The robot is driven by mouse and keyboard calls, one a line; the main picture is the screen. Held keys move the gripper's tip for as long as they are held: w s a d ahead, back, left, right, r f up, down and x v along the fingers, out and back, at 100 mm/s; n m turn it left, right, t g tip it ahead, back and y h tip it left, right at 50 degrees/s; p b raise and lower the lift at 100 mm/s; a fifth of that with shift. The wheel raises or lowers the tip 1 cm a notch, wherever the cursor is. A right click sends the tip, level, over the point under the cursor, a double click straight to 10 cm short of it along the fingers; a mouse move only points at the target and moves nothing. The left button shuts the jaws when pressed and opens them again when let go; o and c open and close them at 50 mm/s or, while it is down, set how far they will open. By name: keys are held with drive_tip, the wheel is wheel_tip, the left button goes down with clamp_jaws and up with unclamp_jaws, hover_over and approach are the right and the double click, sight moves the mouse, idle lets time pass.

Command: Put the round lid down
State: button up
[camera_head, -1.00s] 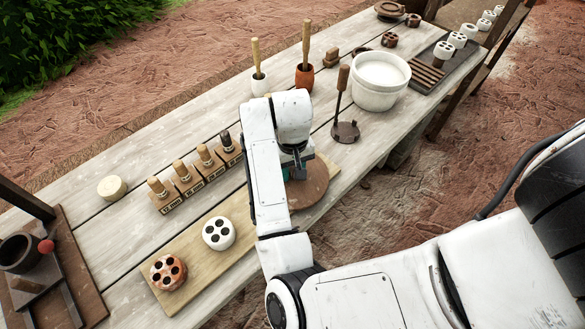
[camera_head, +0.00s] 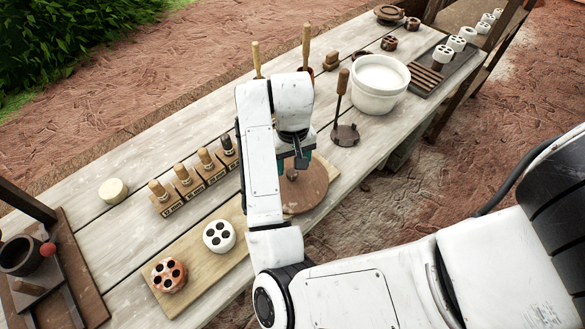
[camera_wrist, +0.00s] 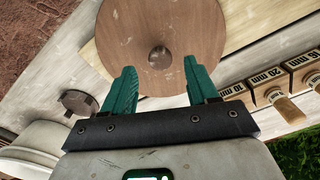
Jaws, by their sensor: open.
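The round lid (camera_head: 305,190) is a flat brown disc with a small dark knob in its middle. It lies on the right part of a pale wooden board on the table. In the wrist view the lid (camera_wrist: 160,25) fills the top middle, with its knob (camera_wrist: 160,57) between and beyond the fingertips. My gripper (camera_head: 294,162) is above the lid, near the knob. In the wrist view my gripper (camera_wrist: 158,75) has its two green fingers wide apart, with nothing between them. The lid's left part is partly hidden by my arm in the head view.
A white and a reddish holed disc lie on the board's left part (camera_head: 200,255). Labelled blocks with wooden-handled tools (camera_head: 195,180) stand behind. A dark stamp with an upright handle (camera_head: 345,133) and a white bowl (camera_head: 378,90) stand to the right.

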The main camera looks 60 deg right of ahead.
sight(292, 173)
wheel_tip(292, 173, up, 7)
drive_tip(key=p, duration=0.2)
drive_tip(key=s+d+r+n+t+h, duration=0.15)
drive_tip(key=d+h, duration=0.25)
drive_tip(key=d, duration=0.4)
drive_tip(key=s+a+f+n, duration=0.1)
drive_tip(key=a+f, duration=0.1)
drive_tip(key=s+a+f+n, duration=0.2)
drive_tip(key=a+f, duration=0.1)
drive_tip(key=s+a+f+n, duration=0.1)
drive_tip(key=s+a+f, duration=0.1)
drive_tip(key=a, duration=0.1)
drive_tip(key=shift+s+a+f+y, duration=0.15)
drive_tip(key=shift+s+f+y, duration=0.05)
drive_tip(key=shift+f+y, duration=0.2)
drive_tip(key=s+a+f+n+y, duration=0.1)
drive_tip(key=s+a+f, duration=0.1)
drive_tip(key=a, duration=0.3)
drive_tip(key=s+a+f+y, duration=0.2)
drive_tip(key=s+a+f, duration=0.1)
drive_tip(key=s+a, duration=0.2)
drive_tip(key=shift+a+f+n, duration=0.2)
drive_tip(key=shift+a+n, duration=0.15)
drive_tip(key=shift+a, duration=0.2)
